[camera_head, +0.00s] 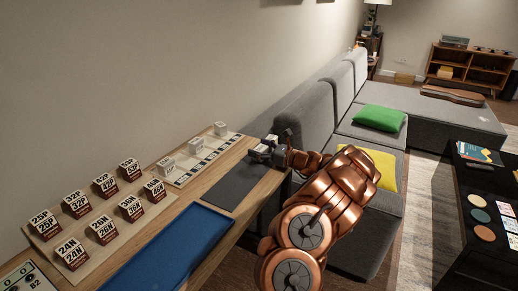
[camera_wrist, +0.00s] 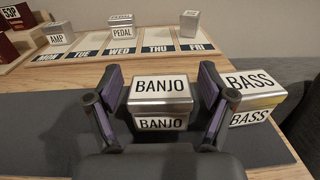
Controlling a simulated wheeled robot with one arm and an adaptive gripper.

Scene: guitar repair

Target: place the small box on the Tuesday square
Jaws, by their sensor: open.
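A small metal box labelled BANJO (camera_wrist: 160,100) stands upright on a dark mat. My gripper (camera_wrist: 165,108) is open, with one finger on each side of this box; I cannot tell whether either finger touches it. In the head view my gripper (camera_head: 270,152) is at the far end of the bench. The weekday board lies beyond the box. Its Tuesday square (camera_wrist: 92,41), behind the TUE label, shows bare. A box labelled AMP (camera_wrist: 58,35) is at Monday, one labelled PEDAL (camera_wrist: 122,27) at Wednesday, and another box (camera_wrist: 187,24) at Friday.
A BASS box (camera_wrist: 255,96) stands close to the right of my right finger. Several numbered red-brown boxes (camera_head: 103,184) stand on a board at left. A wall runs behind the bench; a sofa (camera_head: 320,125) stands beyond.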

